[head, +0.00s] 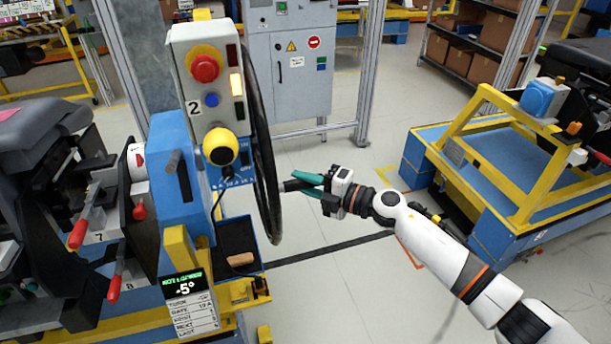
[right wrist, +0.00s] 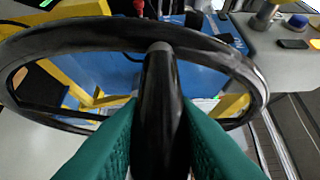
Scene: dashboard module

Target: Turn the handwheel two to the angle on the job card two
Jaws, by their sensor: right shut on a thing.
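The black handwheel (head: 262,130) is seen nearly edge-on in the head view, on the right side of the blue machine post marked 2. Its rim (right wrist: 225,62) and dark handle (right wrist: 160,100) fill much of the right wrist view. My right gripper (head: 304,186) has its green fingers closed around this handle, one on each side. In the wrist view the handle stands between the fingers. A card with a small screen (head: 188,300) hangs low on the post; the screen reads -5°, and the smaller lines are hard to read. My left gripper is not in view.
A control box (head: 208,85) with a red button, a blue button and a yellow knob is close left of the wheel. A dark tray (head: 238,240) sits below it. A yellow and blue frame (head: 450,170) stands to the right. Open floor lies between.

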